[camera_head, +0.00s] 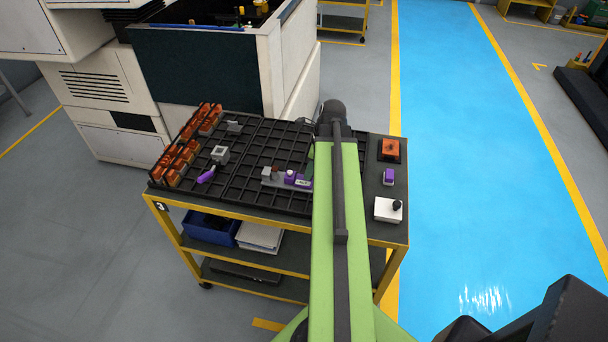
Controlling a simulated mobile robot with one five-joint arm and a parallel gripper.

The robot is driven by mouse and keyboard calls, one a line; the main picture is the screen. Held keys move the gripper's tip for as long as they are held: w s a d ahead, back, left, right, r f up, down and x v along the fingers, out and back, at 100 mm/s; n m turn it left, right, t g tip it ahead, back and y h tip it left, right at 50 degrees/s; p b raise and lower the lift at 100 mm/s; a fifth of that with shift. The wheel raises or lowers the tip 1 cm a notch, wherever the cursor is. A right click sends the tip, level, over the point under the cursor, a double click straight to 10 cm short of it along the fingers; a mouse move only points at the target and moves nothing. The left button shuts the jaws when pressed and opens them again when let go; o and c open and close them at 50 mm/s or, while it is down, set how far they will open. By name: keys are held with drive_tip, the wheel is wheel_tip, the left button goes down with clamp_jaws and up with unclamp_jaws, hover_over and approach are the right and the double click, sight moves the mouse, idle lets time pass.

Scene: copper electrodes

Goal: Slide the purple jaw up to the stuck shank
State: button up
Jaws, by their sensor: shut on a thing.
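The purple jaw (290,177) sits on a low grey fixture (280,183) in the black gridded tray, just left of my green arm. A small reddish-brown piece, which looks like the stuck shank (274,171), stands on the same fixture to the left of the jaw. A narrow gap seems to lie between them; the view is too small to be sure. A pale piece with a purple edge (303,183) lies right of the jaw, partly behind my arm. My gripper is hidden behind my arm, which reaches over the cart.
The black tray (245,135) holds orange copper electrodes (178,160) at left, a grey block (220,154) and a purple-handled tool (206,176). A machine stands behind.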

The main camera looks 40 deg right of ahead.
drive_tip(key=shift+w+a, duration=0.35)
drive_tip(key=shift+w, duration=0.25)
drive_tip(key=shift+w+a, duration=0.35)
drive_tip(key=shift+w, duration=0.25)
drive_tip(key=o, duration=1)
drive_tip(key=shift+r, duration=0.1)
drive_tip(key=p+v, duration=0.3)
drive_tip(key=p, duration=0.1)
drive_tip(key=w+p+v, duration=0.1)
drive_tip(key=p+v, duration=0.1)
drive_tip(key=shift+a+r, duration=0.3)
drive_tip(key=shift+r, duration=0.15)
